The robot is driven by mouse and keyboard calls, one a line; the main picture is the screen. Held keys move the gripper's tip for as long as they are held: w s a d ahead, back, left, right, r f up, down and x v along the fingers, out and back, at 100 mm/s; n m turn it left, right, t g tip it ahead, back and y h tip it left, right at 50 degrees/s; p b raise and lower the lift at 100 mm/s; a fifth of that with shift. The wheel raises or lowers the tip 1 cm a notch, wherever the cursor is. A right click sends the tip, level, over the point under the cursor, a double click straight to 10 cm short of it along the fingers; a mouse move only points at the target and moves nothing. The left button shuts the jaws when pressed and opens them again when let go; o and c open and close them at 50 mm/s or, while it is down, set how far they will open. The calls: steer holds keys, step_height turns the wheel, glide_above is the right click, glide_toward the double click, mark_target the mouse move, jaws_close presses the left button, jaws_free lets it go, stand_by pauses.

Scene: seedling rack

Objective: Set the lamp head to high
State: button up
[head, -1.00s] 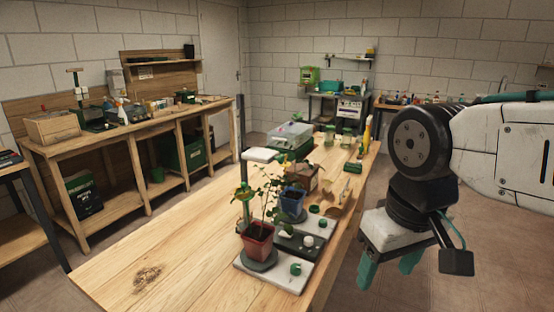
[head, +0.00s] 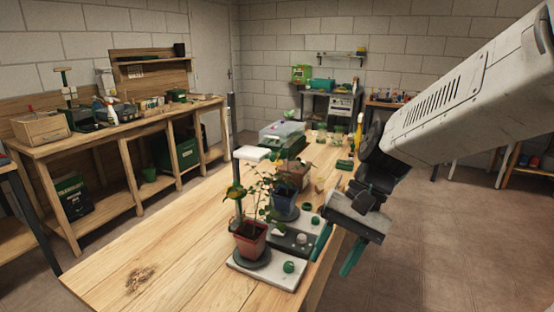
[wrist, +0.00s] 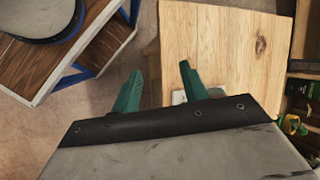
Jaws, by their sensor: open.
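The lamp has a flat white lamp head (head: 252,153) on top of a dark upright post (head: 238,212) behind the plants. A green and yellow part (head: 236,191) sits on the post below the head. My gripper (head: 329,266) is open and empty, with teal fingers pointing down. It is to the right of the lamp, by the table's right edge. In the wrist view the open fingers (wrist: 160,68) stand apart with nothing between them. The lamp head cannot be made out in the wrist view.
A red pot (head: 250,242) and a blue pot (head: 284,204) with plants stand close to the post. A white base plate (head: 262,279) carries a green knob (head: 289,267). A clear-lidded box (head: 283,132) is farther back. The table's near left part is clear.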

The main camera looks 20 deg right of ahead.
steer(key=w+m+t+y, duration=0.2)
steer(key=w+m+y, duration=0.25)
steer(key=w, duration=0.25)
steer(key=m+t+y, duration=0.2)
steer(key=m+t, duration=1)
steer(key=m, duration=0.4)
glide_toward(275, 157)
steer(key=x, duration=0.8)
steer(key=shift+a, duration=0.1)
